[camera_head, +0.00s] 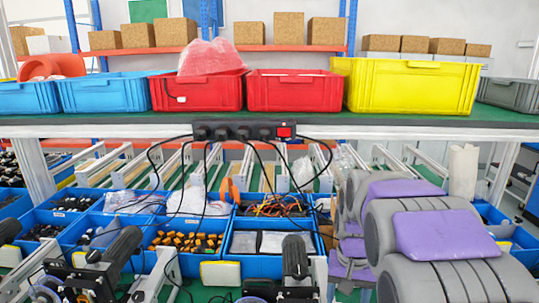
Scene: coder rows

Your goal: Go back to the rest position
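The place in front of me is a workbench with a green-topped upper shelf (330,117). Under it stand blue bins with parts, among them a bin of orange-and-black pieces (187,243) and a bin of coloured wires (275,206). Black devices on stands (295,262) rise at the bottom edge.
Red bins (295,92), blue bins (105,93) and a yellow bin (405,86) line the upper shelf. A black power strip (243,131) with hanging cables is on its front edge. Large grey shapes with purple panels (442,234) fill the lower right; I cannot tell what they are.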

